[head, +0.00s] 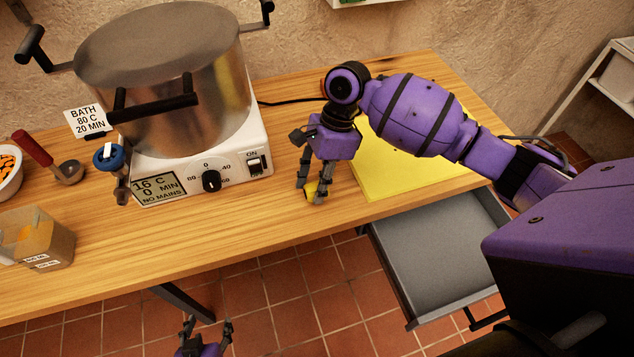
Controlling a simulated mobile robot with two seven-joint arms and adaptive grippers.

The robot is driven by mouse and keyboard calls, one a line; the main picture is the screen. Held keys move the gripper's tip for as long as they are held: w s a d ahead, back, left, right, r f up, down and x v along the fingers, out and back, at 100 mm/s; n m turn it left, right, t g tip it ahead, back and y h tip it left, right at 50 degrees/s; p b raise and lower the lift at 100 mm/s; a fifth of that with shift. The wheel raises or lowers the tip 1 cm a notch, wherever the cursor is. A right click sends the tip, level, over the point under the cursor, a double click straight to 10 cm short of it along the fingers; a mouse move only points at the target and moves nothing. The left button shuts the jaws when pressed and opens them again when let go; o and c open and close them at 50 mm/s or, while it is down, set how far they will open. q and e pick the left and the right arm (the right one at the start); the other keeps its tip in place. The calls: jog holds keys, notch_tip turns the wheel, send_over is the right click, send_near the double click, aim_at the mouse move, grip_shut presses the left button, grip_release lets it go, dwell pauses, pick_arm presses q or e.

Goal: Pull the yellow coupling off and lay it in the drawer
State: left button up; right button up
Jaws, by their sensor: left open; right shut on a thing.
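The yellow coupling (310,187) is between the fingers of my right gripper (311,193), low over the table near its front edge. My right gripper is shut on it, and the fingers hide part of it. Whether it touches the table I cannot tell. The grey drawer (430,260) hangs open under the table, to the right of and below my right gripper; its visible floor is bare. My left gripper (207,326) is open and empty, in front of the table at the bottom of the picture.
A white bath unit (230,165) carries a large steel pot (165,85); a blue-handled tap (109,156) is at its left front. A yellow mat (400,180) lies right of my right gripper.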

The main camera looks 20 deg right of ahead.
jog(key=shift+f, duration=0.35)
jog(key=o, duration=1.2)
jog(key=shift+o, duration=0.2)
jog(key=v, duration=1.2)
jog(key=shift+a, duration=0.1)
